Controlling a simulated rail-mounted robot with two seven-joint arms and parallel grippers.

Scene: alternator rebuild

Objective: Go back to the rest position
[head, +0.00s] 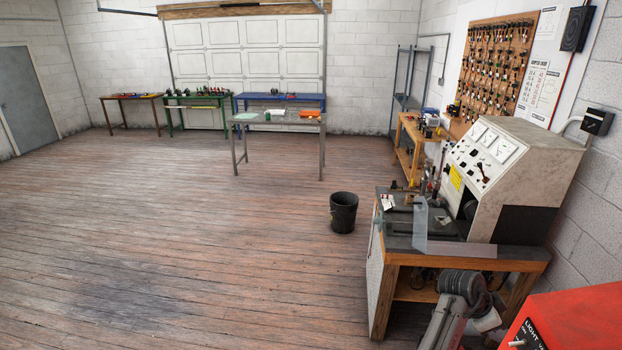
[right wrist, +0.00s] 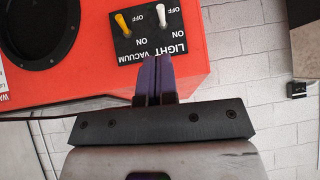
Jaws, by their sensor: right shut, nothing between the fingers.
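My right gripper (right wrist: 153,64) shows in the right wrist view with its two dark fingers together and nothing between them. The fingertips point toward the front of a red cabinet (right wrist: 190,82), just by its black switch panel (right wrist: 150,33). The panel has a yellow and a white toggle labelled LIGHT and VACUUM, seen upside down. I cannot tell whether the fingers touch the cabinet. In the head view part of my right arm shows at the lower right, beside the same red cabinet (head: 575,318). My left gripper is in neither view.
A test bench (head: 440,256) with a sloped meter console (head: 545,150) stands just beyond my right arm. A black bucket (head: 343,213) is on the floor left of it. Several work tables, including a grey metal one (head: 275,119), stand at the back. The wooden floor (head: 180,230) at left is clear.

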